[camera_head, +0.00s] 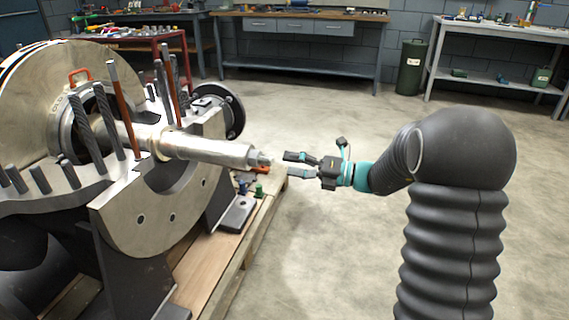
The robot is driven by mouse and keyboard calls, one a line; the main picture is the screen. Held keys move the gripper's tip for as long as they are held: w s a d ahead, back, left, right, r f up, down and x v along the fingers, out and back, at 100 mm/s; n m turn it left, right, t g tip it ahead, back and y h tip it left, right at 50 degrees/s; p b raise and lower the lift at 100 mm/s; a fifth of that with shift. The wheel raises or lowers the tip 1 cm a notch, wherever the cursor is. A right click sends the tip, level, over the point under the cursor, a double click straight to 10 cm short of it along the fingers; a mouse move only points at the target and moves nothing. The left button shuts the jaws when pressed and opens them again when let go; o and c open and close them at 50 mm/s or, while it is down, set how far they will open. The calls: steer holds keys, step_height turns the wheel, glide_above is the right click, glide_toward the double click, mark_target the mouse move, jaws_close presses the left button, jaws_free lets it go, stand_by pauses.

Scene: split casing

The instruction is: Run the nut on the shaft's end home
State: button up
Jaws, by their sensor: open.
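The shaft (205,150) is a bright steel, stepped bar that lies level in the split casing and juts out to the right. Its narrow end (261,158) carries what looks like the nut, but it is too small to tell the nut from the shaft's tip. My gripper (290,165) is open, with its two dark fingers pointing left at the shaft's end. A small gap shows between the fingertips and that end, and nothing is seen between the fingers.
The lower casing half (160,225) has several upright studs and rods around the shaft. It stands on a wooden pallet (215,270). Small red and green items (259,190) lie below the shaft's end. Workbenches (300,65) line the back wall.

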mark_target(257, 155)
steer(key=shift+b+x, duration=1.7)
steer(key=shift+x, duration=2.65)
steer(key=shift+a, duration=0.2)
steer(key=shift+w+a+p, duration=0.15)
steer(key=shift+a+p, duration=0.2)
steer(key=shift+p, duration=0.1)
steer(key=c, duration=1)
